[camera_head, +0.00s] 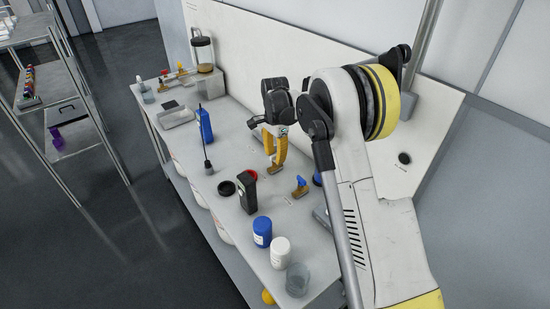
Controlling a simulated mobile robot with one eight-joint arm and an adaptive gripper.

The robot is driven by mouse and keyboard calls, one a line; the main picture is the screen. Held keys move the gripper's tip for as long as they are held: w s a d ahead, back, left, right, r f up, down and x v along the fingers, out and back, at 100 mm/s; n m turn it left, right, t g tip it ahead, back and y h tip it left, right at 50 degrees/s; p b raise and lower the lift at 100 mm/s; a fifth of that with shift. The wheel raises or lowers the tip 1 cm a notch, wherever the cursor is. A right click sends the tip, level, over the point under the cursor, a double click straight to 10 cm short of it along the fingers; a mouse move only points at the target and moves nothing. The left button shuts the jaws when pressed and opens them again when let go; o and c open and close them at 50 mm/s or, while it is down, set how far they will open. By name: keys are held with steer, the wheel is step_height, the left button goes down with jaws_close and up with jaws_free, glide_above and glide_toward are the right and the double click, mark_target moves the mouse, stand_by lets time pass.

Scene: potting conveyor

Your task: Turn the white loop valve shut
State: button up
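My gripper (275,152), with yellow fingers below a black wrist, points down over the middle of the bench. Right beneath its fingertips is a small brass valve body (276,169) on the bench top. Its handle is hidden by the fingers, so I cannot make out a white loop there. I cannot tell whether the fingers touch the valve or are closed on anything. Another brass valve with a blue handle (300,184) stands a little nearer and to the right, apart from my gripper.
A black handheld device (246,192), a blue jar (262,231), a white jar (280,252) and a clear beaker (298,280) stand toward the near end. A blue handheld unit (205,127) and a grey tray (176,117) are farther left. A white panel (270,45) backs the bench.

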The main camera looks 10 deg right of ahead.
steer(key=shift+c, duration=0.2)
jaws_close()
steer(key=shift+n, duration=0.4)
steer(key=n+p, duration=0.1)
steer(key=n, duration=0.2)
steer(key=shift+n, duration=0.3)
steer(key=n+p, duration=0.1)
steer(key=n, duration=0.3)
steer(key=shift+n, duration=0.3)
steer(key=n, duration=0.4)
steer(key=shift+n, duration=0.3)
steer(key=n+p, duration=0.1)
steer(key=n, duration=0.3)
steer(key=shift+n, duration=0.3)
